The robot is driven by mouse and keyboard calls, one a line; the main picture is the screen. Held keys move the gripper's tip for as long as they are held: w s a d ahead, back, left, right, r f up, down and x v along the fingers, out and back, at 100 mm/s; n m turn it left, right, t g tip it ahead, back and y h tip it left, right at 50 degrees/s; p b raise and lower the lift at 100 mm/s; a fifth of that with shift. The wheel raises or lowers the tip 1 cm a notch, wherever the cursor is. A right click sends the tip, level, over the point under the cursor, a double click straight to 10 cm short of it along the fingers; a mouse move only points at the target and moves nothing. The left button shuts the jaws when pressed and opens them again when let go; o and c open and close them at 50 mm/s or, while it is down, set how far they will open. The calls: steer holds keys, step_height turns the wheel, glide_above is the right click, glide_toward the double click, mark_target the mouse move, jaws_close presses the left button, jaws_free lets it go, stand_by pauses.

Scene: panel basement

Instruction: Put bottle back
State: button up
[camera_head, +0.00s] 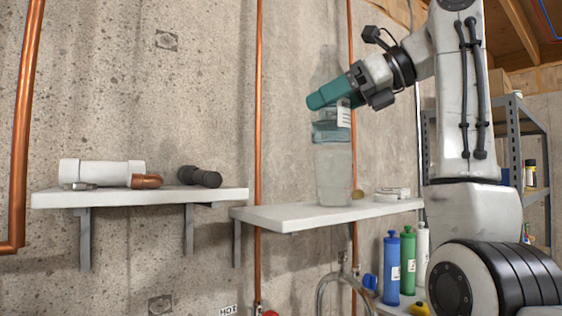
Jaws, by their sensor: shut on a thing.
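A clear plastic bottle (333,170) stands upright at the right wall shelf (300,216), with its base at or just above the shelf top; I cannot tell whether it touches. It has a white label and a blue-tinted band near its middle. My gripper (322,100) comes in from the right and is shut on the bottle's upper part. The teal fingers hide part of the bottle there. The bottle's top shows faintly above the fingers.
The left shelf (110,198) holds a white pipe fitting (100,172), a copper elbow (147,181) and a black flashlight-like object (200,177). Small items (390,193) lie right of the bottle. Copper pipes (258,120) run up the wall. Blue (391,268) and green (408,262) bottles stand below.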

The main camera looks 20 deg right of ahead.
steer(key=shift+w+a+r+p, duration=0.1)
steer(key=shift+w+a+p, duration=0.25)
steer(key=shift+p, duration=0.8)
steer(key=shift+w+a+f+p, duration=0.2)
steer(key=shift+w+f+p, duration=0.15)
steer(key=shift+w+p, duration=0.6)
steer(key=shift+w+a+f+p, duration=0.8)
steer(key=shift+w+f, duration=0.6)
steer(key=shift+f, duration=0.55)
steer(key=shift+w+a+f+p, duration=0.45)
steer(key=shift+w+f+p, duration=0.5)
steer(key=shift+w+f, duration=0.75)
steer(key=shift+w+a+f+p, duration=0.65)
steer(key=shift+w+f+p, duration=0.35)
steer(key=shift+f, duration=1.25)
steer(key=shift+w+f, duration=0.1)
steer(key=o, duration=1.2)
